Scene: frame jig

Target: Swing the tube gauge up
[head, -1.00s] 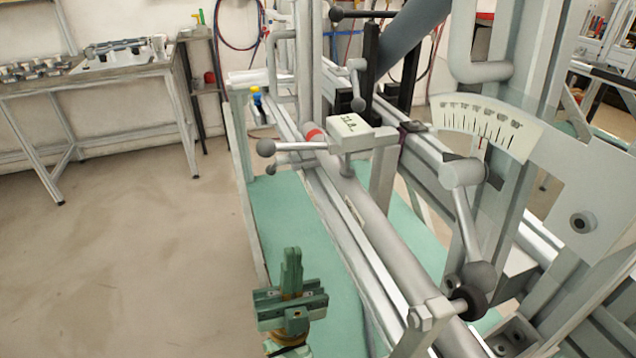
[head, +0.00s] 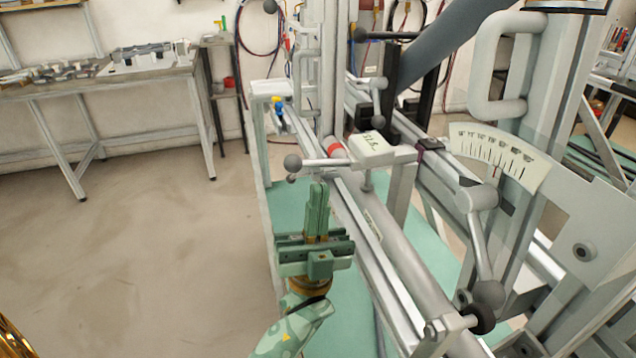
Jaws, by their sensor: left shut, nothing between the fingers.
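What looks like the tube gauge is a pale block (head: 382,150) with a handwritten label, on a bracket over the long grey tube (head: 408,262). A lever with a grey ball knob (head: 292,163) sticks out from it to the left, roughly level. My left gripper (head: 317,192) is green, shut and empty, pointing up. In the picture it is just below the lever, with a gap between them; the depth between them is hard to judge. My right gripper is out of view.
A fan-shaped scale (head: 497,157) and a ball-ended crank (head: 488,290) stand at right. The frame's grey rails (head: 365,235) run beside the tube over a green surface (head: 290,205). A workbench (head: 95,75) is at far left; the floor (head: 130,240) there is clear.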

